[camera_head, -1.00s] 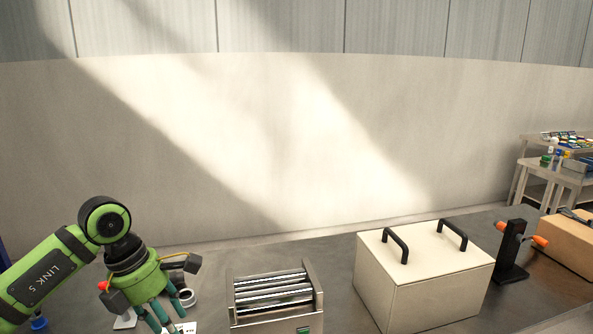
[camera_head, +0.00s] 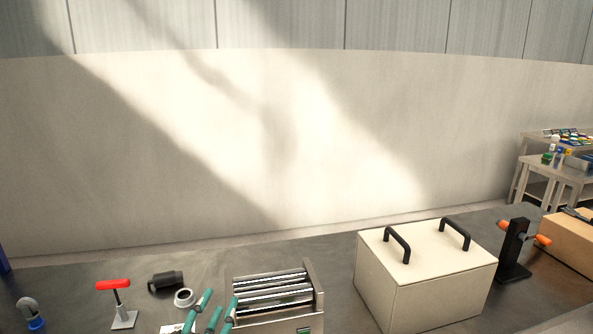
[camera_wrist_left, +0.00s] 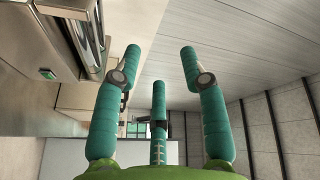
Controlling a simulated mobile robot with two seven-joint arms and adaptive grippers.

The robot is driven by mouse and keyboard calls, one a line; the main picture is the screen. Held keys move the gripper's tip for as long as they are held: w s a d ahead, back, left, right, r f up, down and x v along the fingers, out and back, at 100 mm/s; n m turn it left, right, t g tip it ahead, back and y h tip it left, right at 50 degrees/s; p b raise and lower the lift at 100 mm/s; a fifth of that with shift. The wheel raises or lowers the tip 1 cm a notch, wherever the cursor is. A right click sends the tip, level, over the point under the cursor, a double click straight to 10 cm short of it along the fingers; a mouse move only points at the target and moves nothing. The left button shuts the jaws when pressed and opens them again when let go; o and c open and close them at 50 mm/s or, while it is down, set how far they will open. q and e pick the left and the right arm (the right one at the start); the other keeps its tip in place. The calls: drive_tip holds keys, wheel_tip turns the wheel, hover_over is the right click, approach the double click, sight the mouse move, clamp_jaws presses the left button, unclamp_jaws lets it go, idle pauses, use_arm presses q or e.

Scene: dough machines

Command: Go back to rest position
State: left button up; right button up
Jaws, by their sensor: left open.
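My left gripper (camera_head: 216,306) shows only its teal fingers at the bottom edge of the head view, pointing up just left of the roller machine (camera_head: 270,290). In the left wrist view its three fingers (camera_wrist_left: 160,65) are spread open with nothing between them. The metal roller machine also shows at the upper left of that view (camera_wrist_left: 85,35). The rest of my left arm is out of the head view. My right gripper is in neither view.
A red-handled clamp (camera_head: 116,300), a black cylindrical part (camera_head: 165,282) and a ring (camera_head: 184,298) lie left of the fingers. A cream box with black handles (camera_head: 430,265) and a black stand with orange handles (camera_head: 515,250) are at the right.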

use_arm(q)
drive_tip(key=s+a+f+n+g+y, duration=0.25)
drive_tip(key=s+f+g, duration=0.2)
drive_tip(key=f, duration=0.35)
drive_tip(key=s+a+f+n+g+y, duration=0.1)
drive_tip(key=s+a+f+n+g, duration=0.3)
drive_tip(key=f, duration=0.4)
drive_tip(key=s+f+n+g, duration=0.1)
drive_tip(key=s+f+g, duration=0.15)
drive_tip(key=s, duration=0.35)
drive_tip(key=s+d+f+n+g, duration=0.1)
drive_tip(key=s+f+g, duration=0.1)
drive_tip(key=s+f, duration=0.3)
drive_tip(key=s+f+n+g, duration=0.1)
drive_tip(key=s+f+g, duration=0.15)
drive_tip(key=s, duration=0.45)
wheel_tip(320, 180, down, 27)
drive_tip(key=s+g+b, duration=0.1)
drive_tip(key=s+b, duration=0.1)
drive_tip(key=b, duration=0.3)
drive_tip(key=s+a+f+g+b, duration=0.1)
drive_tip(key=s+a+f+b, duration=0.1)
drive_tip(key=s+f, duration=1.3)
wheel_tip(320, 180, down, 3)
drive_tip(key=shift+s+a+r+m+b, duration=0.1)
drive_tip(key=shift+s+a+m+b, duration=0.2)
drive_tip(key=shift+b, duration=0.6)
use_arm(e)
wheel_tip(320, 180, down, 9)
